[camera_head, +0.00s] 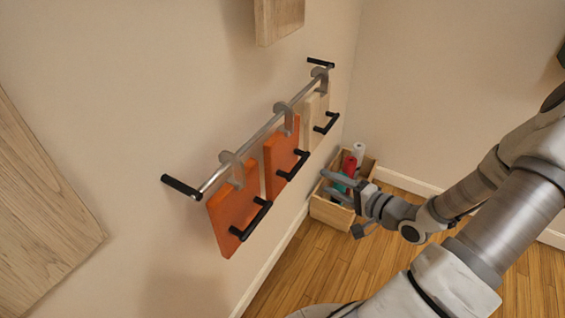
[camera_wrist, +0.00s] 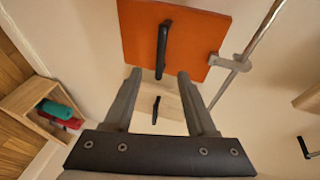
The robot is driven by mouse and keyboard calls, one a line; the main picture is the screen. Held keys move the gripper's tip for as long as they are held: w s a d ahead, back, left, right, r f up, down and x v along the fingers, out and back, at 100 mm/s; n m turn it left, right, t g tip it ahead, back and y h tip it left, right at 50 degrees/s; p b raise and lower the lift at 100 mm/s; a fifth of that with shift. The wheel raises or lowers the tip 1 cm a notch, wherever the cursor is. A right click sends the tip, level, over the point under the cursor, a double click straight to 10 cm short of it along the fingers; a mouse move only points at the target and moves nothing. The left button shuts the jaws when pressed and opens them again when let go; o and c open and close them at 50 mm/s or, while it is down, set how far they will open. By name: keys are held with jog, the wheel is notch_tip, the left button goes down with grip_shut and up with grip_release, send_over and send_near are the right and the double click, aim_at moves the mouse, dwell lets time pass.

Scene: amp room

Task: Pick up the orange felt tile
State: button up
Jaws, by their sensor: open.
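In the head view two orange tiles hang from a metal wall rail, one at the left (camera_head: 232,212) and one in the middle (camera_head: 281,152). Each has a black bar handle on its front. A pale tile (camera_head: 315,115) hangs at the far end. My gripper (camera_head: 327,183) is open and empty, right of and below the tiles. In the wrist view an orange tile (camera_wrist: 195,38) with a black handle (camera_wrist: 162,50) lies beyond the fingertips of my gripper (camera_wrist: 158,78), apart from them. The pale tile (camera_wrist: 172,108) shows between the fingers, so this looks like the middle orange one.
The rail (camera_head: 262,130) has grey hooks and black end pieces sticking out from the wall. A wooden box (camera_head: 330,213) with red, teal and white rolls stands on the floor behind my gripper. A wooden panel (camera_head: 35,200) is on the wall at left.

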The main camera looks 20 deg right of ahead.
aim_at(301, 166)
jog(key=shift+d+b+x, duration=0.2)
jog(key=shift+b+x, duration=0.95)
jog(key=shift+x, duration=2)
jog(key=shift+d+b+x, duration=0.2)
jog(key=shift+b+x, duration=0.9)
jog(key=shift+x, duration=2.05)
jog(key=shift+w+r, duration=0.15)
grip_shut()
